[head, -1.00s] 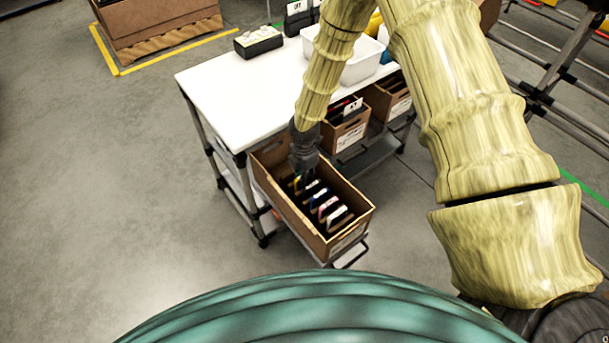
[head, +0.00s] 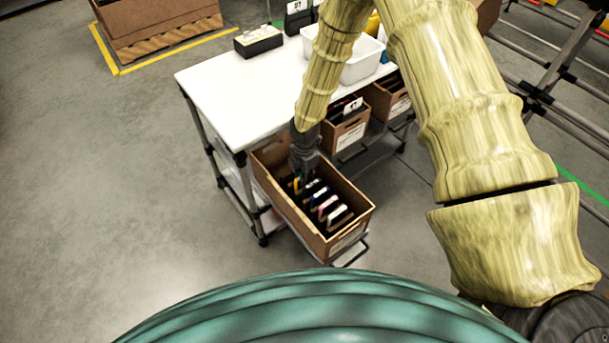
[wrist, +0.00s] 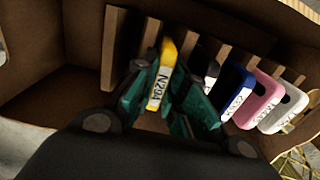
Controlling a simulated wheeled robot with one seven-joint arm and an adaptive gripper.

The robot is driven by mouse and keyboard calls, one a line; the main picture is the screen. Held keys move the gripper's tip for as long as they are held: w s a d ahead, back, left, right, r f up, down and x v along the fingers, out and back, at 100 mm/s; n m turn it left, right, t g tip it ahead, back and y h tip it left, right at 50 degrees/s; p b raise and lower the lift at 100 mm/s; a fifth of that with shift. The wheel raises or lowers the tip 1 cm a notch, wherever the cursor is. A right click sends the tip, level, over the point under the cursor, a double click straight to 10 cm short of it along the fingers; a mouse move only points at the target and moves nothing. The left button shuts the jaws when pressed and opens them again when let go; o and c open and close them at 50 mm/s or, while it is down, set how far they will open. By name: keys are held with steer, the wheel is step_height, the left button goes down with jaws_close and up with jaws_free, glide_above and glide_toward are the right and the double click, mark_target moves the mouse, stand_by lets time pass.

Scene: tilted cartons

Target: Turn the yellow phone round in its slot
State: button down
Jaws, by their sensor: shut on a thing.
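The yellow phone (wrist: 161,82) stands between my fingers in the wrist view, its labelled narrow side toward the camera. In the head view the yellow phone (head: 297,184) shows as a small yellow patch below my gripper (head: 304,168). My gripper (wrist: 168,92) is shut on the phone inside the tilted carton (head: 340,240). The phone's lower part and the slot under it are hidden by the fingers, so I cannot tell how deep it sits.
To the right in the same carton stand a dark phone (wrist: 211,70), a blue phone (wrist: 235,86), a pink phone (wrist: 258,97) and a white phone (wrist: 284,108), between brown dividers (wrist: 153,35). Carton walls are close around my gripper. A white table (head: 235,100) stands behind.

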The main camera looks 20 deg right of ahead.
steer(key=c, duration=1.4)
jaws_free()
step_height(320, 180, up, 12)
step_height(320, 180, up, 7)
steer(key=p, duration=0.7)
